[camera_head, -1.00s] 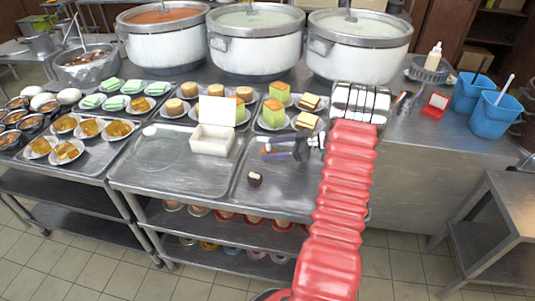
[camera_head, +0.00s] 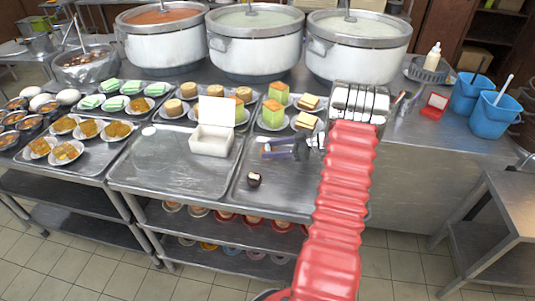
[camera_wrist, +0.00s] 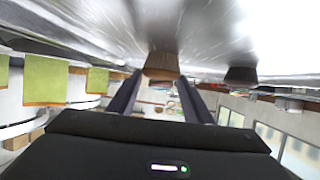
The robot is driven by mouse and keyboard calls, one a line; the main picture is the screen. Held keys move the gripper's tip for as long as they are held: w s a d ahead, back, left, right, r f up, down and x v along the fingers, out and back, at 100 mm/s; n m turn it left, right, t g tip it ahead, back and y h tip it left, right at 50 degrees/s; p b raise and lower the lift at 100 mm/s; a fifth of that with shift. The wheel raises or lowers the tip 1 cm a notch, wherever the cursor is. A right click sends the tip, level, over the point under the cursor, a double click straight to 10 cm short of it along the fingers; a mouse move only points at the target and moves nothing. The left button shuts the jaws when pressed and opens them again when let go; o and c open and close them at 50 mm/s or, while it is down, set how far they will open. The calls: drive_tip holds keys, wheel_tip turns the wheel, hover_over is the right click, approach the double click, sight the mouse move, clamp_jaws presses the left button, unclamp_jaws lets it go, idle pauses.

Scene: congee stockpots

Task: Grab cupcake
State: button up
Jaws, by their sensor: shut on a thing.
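A brown cupcake (camera_wrist: 162,66) sits at the front between the two dark fingers of my gripper (camera_wrist: 160,82) in the wrist view, with the metal tray above it in that turned picture. My gripper (camera_head: 272,149) shows low over the right-hand tray in the head view, fingers pointing left. It is shut on the cupcake, which the fingers mostly hide in that view. A second, darker cupcake with a pale top (camera_head: 254,179) stands apart on the tray, nearer the front edge. It also shows in the wrist view (camera_wrist: 240,75), right of the fingers.
An open white box (camera_head: 211,142) stands on the trays just left of my gripper. Green cakes (camera_head: 273,113) and toast on plates lie behind it. Large stockpots (camera_head: 255,45) line the back. The left tray (camera_head: 160,170) has bare room in front of the box.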

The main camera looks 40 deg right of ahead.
drive_tip(key=shift+r, duration=0.1)
wheel_tip(320, 180, up, 10)
idle(0.6)
drive_tip(key=shift+s, duration=0.1)
idle(0.4)
